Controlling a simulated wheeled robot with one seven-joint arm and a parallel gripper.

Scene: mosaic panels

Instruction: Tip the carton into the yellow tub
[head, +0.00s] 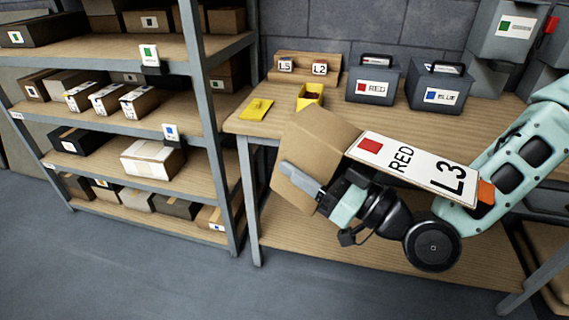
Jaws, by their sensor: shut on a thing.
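The brown cardboard carton (322,135) is held tilted in front of the table's front edge. My gripper (300,182) is shut on the carton at its lower side; a grey finger lies against its near face. The yellow tub (312,92) stands on the tabletop just behind the carton's upper edge, and the carton hides part of its lower front.
A yellow flat piece (257,109) lies left of the tub. Grey RED (372,87) and BLUE (439,95) boxes stand to its right. A white RED L3 sign (415,165) overlaps my arm; its support is unclear. Shelving (208,95) with boxes stands left.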

